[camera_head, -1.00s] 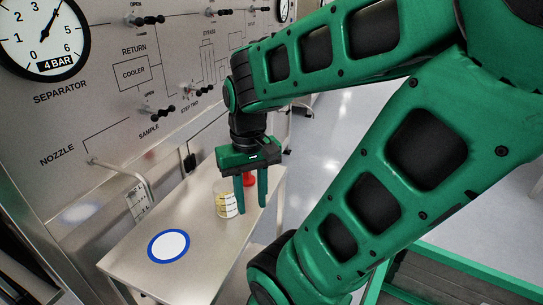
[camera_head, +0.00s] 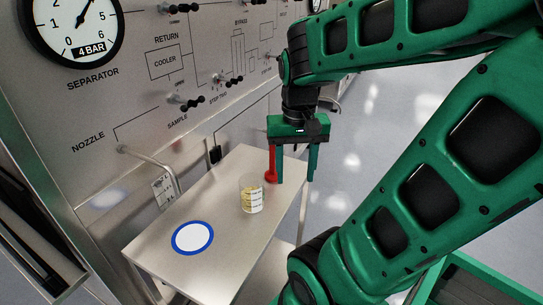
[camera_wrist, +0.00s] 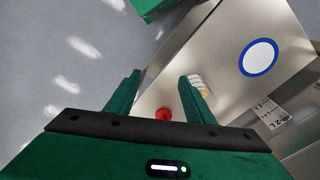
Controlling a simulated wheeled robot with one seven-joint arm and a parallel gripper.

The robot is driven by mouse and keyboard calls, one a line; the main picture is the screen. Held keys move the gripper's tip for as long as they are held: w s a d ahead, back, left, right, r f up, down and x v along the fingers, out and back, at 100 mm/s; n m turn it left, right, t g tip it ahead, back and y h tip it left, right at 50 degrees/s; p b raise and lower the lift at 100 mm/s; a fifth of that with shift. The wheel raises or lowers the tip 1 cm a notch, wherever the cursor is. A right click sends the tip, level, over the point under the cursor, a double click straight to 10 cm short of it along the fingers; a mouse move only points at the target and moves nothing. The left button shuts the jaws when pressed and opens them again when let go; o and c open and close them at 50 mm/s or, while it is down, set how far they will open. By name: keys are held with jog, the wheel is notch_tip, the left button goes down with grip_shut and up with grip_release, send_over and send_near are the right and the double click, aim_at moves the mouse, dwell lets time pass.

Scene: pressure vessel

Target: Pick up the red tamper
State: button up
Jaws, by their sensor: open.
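The red tamper (camera_head: 271,163) stands upright toward the far end of the metal table, its long handle rising beside my gripper's left finger in the head view. In the wrist view the red tamper (camera_wrist: 164,114) shows as a round red shape between the fingers, closer to the right one. My gripper (camera_head: 296,181) points down, open and empty. It also shows in the wrist view (camera_wrist: 160,76) with its fingers apart. I cannot tell the exact depth between fingers and tamper.
A clear beaker with yellowish contents (camera_head: 251,197) stands on the table (camera_head: 227,235), nearer than the tamper. A white disc with a blue rim (camera_head: 192,237) lies at the near left. A nozzle pipe (camera_head: 150,165) sticks out from the steel panel (camera_head: 60,110).

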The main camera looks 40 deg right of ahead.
jog(key=w+d+r+m+h, duration=0.1)
jog(key=w+d+r+m, duration=0.2)
jog(key=w, duration=0.6)
jog(key=w+d+r+m+h, duration=0.25)
jog(key=w+d, duration=0.25)
jog(key=w, duration=0.3)
send_over(273, 154)
jog(key=shift+m+t+y, duration=0.4)
jog(key=shift+m+y, duration=0.05)
jog(key=f, duration=0.4)
jog(key=w+f, duration=0.1)
jog(key=f, duration=0.1)
jog(key=shift+f, duration=0.1)
jog(key=x, duration=0.5)
jog(key=shift+s+d, duration=0.1)
jog(key=shift+d, duration=0.2)
jog(key=shift+c, duration=0.5)
jog(key=c, duration=1)
grip_shut()
